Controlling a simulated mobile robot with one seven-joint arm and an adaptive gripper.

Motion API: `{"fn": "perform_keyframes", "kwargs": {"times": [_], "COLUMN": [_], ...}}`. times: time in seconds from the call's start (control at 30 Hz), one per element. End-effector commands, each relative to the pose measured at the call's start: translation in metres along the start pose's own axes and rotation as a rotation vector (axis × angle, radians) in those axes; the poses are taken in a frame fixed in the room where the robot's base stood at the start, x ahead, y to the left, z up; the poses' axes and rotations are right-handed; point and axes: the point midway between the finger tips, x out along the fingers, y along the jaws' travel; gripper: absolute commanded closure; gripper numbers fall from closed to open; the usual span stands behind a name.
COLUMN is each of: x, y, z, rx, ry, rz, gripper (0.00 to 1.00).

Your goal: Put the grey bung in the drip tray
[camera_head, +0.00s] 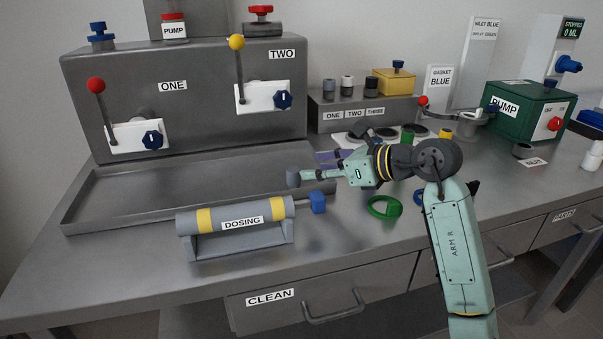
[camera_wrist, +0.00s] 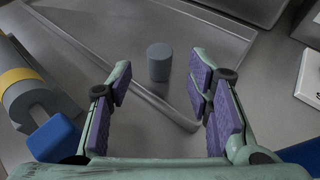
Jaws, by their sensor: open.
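The grey bung (camera_head: 293,178) is a small dark grey cylinder. It appears to stand upright inside the drip tray (camera_head: 120,206), near its front right corner. In the wrist view the bung (camera_wrist: 159,62) shows inside the rim of the tray (camera_wrist: 222,95). My gripper (camera_head: 308,176) reaches in from the right at the tray's corner, with its tips close to the bung. In the wrist view my gripper (camera_wrist: 160,84) is open, its purple pads wide apart. The bung is just beyond the tips, centred between them, with clear gaps on both sides.
A green ring (camera_head: 384,207) lies on the bench below my arm. A green pump (camera_head: 525,115) stands right.

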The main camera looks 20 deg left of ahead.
Motion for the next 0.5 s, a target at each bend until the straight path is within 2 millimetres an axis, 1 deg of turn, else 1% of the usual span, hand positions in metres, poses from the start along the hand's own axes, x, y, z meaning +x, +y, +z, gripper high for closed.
{"fn": "perform_keyframes", "kwargs": {"times": [0.03, 0.1, 0.2, 0.33, 0.5], "x": [-0.010, -0.022, -0.034, -0.042, -0.044], "y": [-0.001, 0.000, 0.000, 0.000, 0.000], "z": [-0.002, -0.001, -0.001, 0.000, 0.001], "rx": [-0.001, -0.001, 0.000, 0.000, 0.000], "ry": [0.000, 0.000, 0.000, 0.000, -0.001], "rz": [-0.005, -0.003, -0.002, -0.001, 0.000], "gripper": [0.54, 0.54, 0.54, 0.54, 0.54]}}
